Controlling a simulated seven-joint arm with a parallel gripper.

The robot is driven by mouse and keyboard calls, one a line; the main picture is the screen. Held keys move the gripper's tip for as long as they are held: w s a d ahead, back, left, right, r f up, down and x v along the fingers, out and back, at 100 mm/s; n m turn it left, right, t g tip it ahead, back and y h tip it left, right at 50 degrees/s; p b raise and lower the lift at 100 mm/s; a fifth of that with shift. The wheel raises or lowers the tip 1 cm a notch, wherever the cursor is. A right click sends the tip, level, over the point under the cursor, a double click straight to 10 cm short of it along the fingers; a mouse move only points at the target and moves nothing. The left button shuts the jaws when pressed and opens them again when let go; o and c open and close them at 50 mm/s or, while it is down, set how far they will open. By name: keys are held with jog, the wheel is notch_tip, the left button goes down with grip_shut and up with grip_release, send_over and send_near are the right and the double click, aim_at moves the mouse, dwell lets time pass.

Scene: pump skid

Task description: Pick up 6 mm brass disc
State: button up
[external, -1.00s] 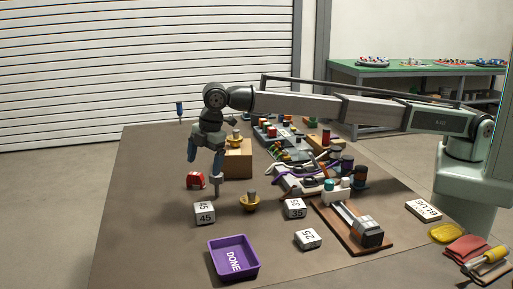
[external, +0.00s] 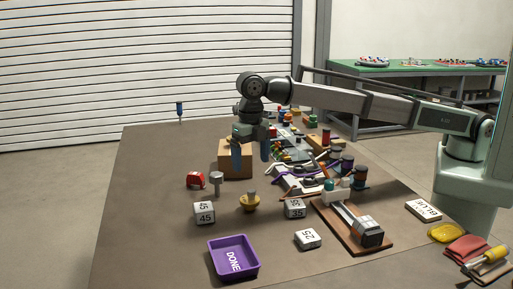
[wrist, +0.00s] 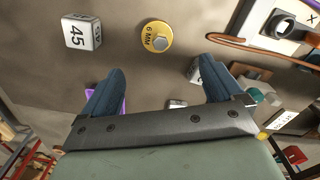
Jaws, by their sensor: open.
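The 6 mm brass disc (external: 250,203) lies on the table between the 45 and 35 blocks, with a short knob standing up from its middle. In the wrist view the disc (wrist: 153,32) shows its "6 MM" marking, near the top centre and beyond the fingertips. My gripper (external: 250,158) is open and empty, raised above the table in front of the cardboard-coloured box. In the wrist view its two blue fingers (wrist: 162,70) are spread wide, apart from the disc.
The 45 block (external: 204,213), the 35 block (external: 294,208) and the 25 block (external: 308,239) stand around the disc. A grey post (external: 216,183) and a red item (external: 195,180) are behind left. A purple DONE tray (external: 234,258) is in front. The box (external: 235,172) is behind.

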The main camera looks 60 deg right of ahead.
aim_at(250, 190)
notch_tip(250, 190, down, 8)
jog(key=shift+r, duration=0.25)
jog(key=shift+w+a+f, duration=0.1)
jog(key=shift+f, duration=1.3)
jog(key=shift+w+a+f, duration=0.1)
jog(key=shift+f, duration=1.25)
jog(key=c, duration=1.2)
